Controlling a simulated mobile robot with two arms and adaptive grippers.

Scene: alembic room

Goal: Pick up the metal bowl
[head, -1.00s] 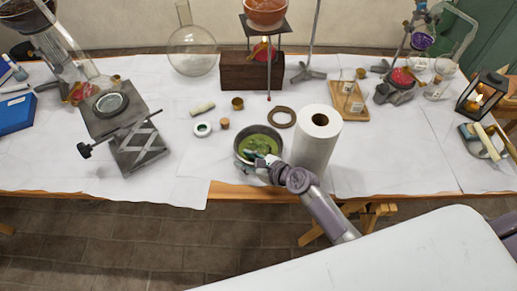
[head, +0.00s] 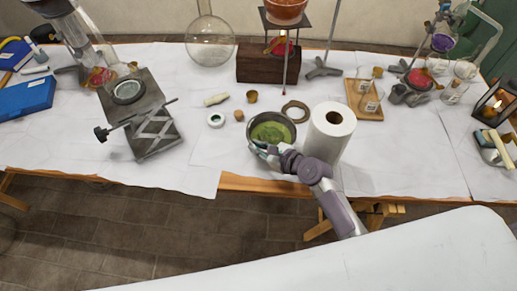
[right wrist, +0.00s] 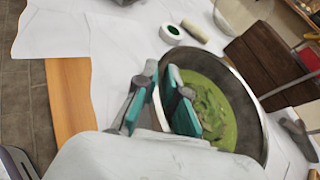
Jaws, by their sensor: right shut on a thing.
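The metal bowl (head: 272,127) is dark grey, holds green leafy matter and is at the table's front edge, just left of the paper roll. In the right wrist view the bowl (right wrist: 240,90) fills the right half, with its green contents showing. My right gripper (head: 262,153) is at the bowl's near left rim. In the right wrist view its teal-padded fingers (right wrist: 160,103) are shut on the bowl's wall, one inside and one outside. The bowl looks about level; I cannot tell whether it is clear of the table. My left gripper is not in view.
The white paper roll (head: 329,134) stands close to the bowl and my right arm. A lab jack (head: 140,112) stands further left. White cloth between is clear.

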